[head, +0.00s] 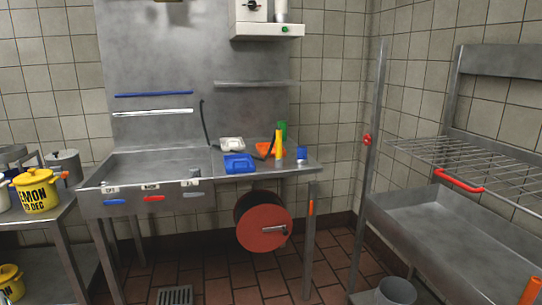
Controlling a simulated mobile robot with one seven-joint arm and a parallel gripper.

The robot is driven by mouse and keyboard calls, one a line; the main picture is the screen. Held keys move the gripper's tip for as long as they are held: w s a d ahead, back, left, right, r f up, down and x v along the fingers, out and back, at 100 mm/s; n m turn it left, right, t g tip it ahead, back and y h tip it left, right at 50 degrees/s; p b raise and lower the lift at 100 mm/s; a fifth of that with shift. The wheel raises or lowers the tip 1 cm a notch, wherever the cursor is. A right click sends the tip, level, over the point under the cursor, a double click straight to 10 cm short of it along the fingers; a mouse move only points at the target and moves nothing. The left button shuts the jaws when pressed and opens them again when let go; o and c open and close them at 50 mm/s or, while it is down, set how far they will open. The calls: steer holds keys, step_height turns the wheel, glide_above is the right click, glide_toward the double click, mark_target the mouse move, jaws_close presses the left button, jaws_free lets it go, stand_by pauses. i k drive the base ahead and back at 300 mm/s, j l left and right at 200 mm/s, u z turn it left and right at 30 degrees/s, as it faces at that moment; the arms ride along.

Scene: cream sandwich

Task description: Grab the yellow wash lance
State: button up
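A slim yellow upright object (278,144) stands on the steel counter (272,170) to the right of the sink. It is the only lance-like yellow thing I see, but it is too small to tell for sure that it is the wash lance. A green object (283,129) is just behind it and an orange object (264,150) is beside it on the left. My gripper is not in view.
A blue box (239,163), a white item (231,144) and a blue can (301,153) share the counter. A red reel (263,220) hangs below. A wire rack (480,165) stands right. Yellow buckets (37,191) stand left. The tiled floor before the counter looks clear.

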mark_target(279, 133)
steer(key=i, duration=0.4)
steer(key=i+z, duration=0.1)
steer(key=z, duration=0.45)
steer(key=i+j+z, duration=0.35)
steer(key=j, duration=0.25)
steer(key=i+j+z, duration=0.2)
steer(key=j, duration=0.15)
steer(key=i+j, duration=0.1)
steer(key=j, duration=0.25)
steer(key=i+j, duration=0.15)
steer(key=j, duration=0.2)
steer(key=i+j, duration=0.1)
steer(key=j, duration=0.3)
steer(key=i+j+z, duration=0.1)
steer(key=j, duration=0.25)
steer(key=i+j, duration=0.1)
steer(key=j, duration=0.25)
steer(key=i, duration=0.5)
